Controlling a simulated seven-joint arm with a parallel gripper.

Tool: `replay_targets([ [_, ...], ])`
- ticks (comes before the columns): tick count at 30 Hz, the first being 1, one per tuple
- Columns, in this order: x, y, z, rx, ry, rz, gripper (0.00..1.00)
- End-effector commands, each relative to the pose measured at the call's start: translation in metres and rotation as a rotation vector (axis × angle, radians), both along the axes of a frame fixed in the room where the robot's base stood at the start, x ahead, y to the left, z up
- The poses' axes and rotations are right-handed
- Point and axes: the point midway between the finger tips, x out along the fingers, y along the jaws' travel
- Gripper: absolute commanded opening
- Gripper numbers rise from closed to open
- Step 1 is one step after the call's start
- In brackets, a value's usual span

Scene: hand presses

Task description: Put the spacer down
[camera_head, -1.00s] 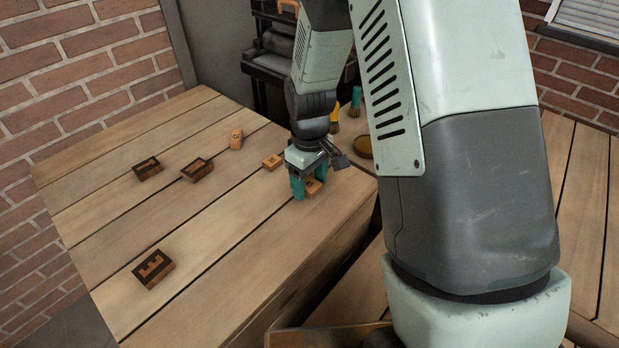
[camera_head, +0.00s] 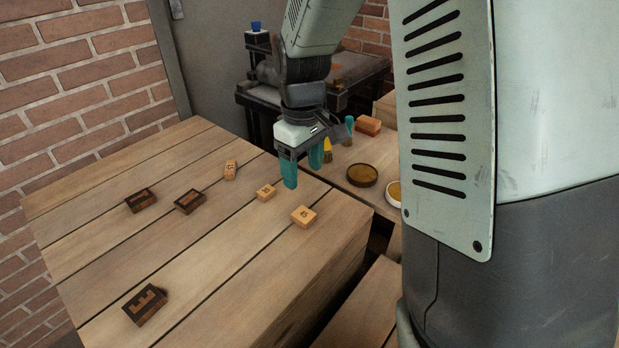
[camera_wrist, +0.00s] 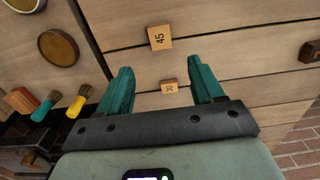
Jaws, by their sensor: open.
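A light wooden spacer marked 45 (camera_head: 303,216) lies flat on the wooden table, near its right edge. It also shows in the wrist view (camera_wrist: 160,37), beyond the fingertips and clear of them. My gripper (camera_head: 303,172) is open and empty above the table, behind the spacer in the head view. A smaller light spacer (camera_head: 265,192) lies to the left of the 45 spacer; in the wrist view it shows between my two teal fingers (camera_wrist: 169,86), below them, its number too small to read surely. A third light block (camera_head: 230,170) stands farther back.
Two dark-framed type blocks (camera_head: 141,200) (camera_head: 189,201) lie at the left, and a larger one with an E shape (camera_head: 145,304) lies at the front. Behind my gripper are a black press (camera_head: 262,95), brushes and round dishes (camera_head: 362,175). The table's middle is clear.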

Motion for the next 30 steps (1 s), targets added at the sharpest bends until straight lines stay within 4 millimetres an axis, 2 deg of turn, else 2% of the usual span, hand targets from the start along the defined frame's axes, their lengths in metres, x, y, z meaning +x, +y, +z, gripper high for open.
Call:
replay_targets([
  [4,-0.010,-0.008,0.030,0.000,-0.042,-0.053,0.67],
  [7,-0.030,-0.019,0.067,0.004,-0.104,-0.137,0.67],
  [12,-0.084,-0.042,0.128,0.032,-0.227,-0.325,0.67],
  [15,-0.119,-0.054,0.152,0.062,-0.298,-0.438,0.67],
  [18,-0.154,-0.063,0.168,0.100,-0.360,-0.541,0.67],
  [22,-0.189,-0.070,0.176,0.148,-0.420,-0.646,0.67],
  [25,-0.206,-0.073,0.178,0.174,-0.448,-0.697,0.67],
  [30,-0.216,-0.075,0.177,0.193,-0.465,-0.730,0.67],
])
